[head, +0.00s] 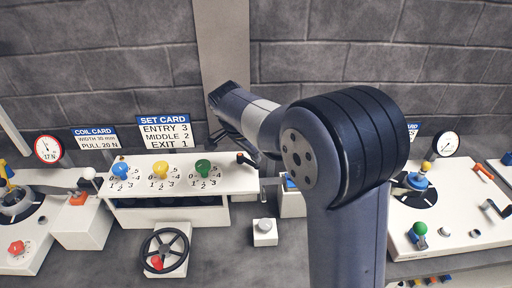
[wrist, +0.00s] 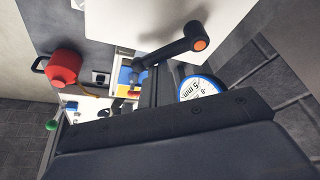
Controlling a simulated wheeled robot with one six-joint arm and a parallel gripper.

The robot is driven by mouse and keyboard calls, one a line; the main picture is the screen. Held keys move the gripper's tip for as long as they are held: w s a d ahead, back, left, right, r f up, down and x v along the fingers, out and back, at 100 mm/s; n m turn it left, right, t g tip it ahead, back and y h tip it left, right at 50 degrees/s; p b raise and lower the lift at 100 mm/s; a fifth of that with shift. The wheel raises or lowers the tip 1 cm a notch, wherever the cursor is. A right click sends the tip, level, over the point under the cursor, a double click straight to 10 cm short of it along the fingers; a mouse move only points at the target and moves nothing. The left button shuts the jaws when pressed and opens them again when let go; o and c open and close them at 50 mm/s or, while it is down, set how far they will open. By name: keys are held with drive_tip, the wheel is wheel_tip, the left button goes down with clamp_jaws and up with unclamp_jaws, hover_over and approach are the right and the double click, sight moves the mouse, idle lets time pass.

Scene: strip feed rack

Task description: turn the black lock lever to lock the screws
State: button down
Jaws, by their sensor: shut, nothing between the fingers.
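The black lock lever (head: 246,159) sits at the right end of the white box top, right of the green knob, in the head view. In the wrist view a black lever (wrist: 172,50) with an orange end cap lies across a white surface. My gripper (wrist: 157,76) is shut and empty, its fingers just below that lever; I cannot tell whether they touch it. In the head view my forearm reaches toward the box and the fingertips are hard to make out. The blue knob (head: 121,169), yellow knob (head: 160,170) and green knob (head: 203,167) stand over numbered dials.
A set card (head: 164,131) reads entry 3, middle 2, exit 1. A black handwheel (head: 165,250) is in front of the box, with a grey button box (head: 264,232) to its right. White machine tables (head: 440,237) stand at the right. The wrist view also shows a red rounded object (wrist: 64,68).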

sight(247, 163)
drive_tip(key=m, duration=0.2)
drive_tip(key=s+a+m+g, duration=0.1)
drive_tip(key=m, duration=0.1)
drive_tip(key=a+m, duration=0.1)
drive_tip(key=shift+s+m+g+h, duration=0.25)
drive_tip(key=shift+m+g+h, duration=0.15)
drive_tip(key=shift+a, duration=0.1)
drive_tip(key=shift+s+a, duration=0.1)
drive_tip(key=shift+a, duration=0.15)
idle(0.4)
drive_tip(key=shift+w+a+p, duration=0.2)
drive_tip(key=shift+w+p, duration=0.4)
drive_tip(key=shift+w, duration=0.1)
drive_tip(key=shift+w+d, duration=0.1)
drive_tip(key=shift+d, duration=0.2)
drive_tip(key=d, duration=0.1)
drive_tip(key=d+r, duration=0.1)
drive_tip(key=d, duration=0.1)
drive_tip(key=shift+d+r, duration=0.1)
drive_tip(key=shift+r, duration=0.25)
drive_tip(key=v, duration=0.9)
drive_tip(key=shift+b, duration=0.3)
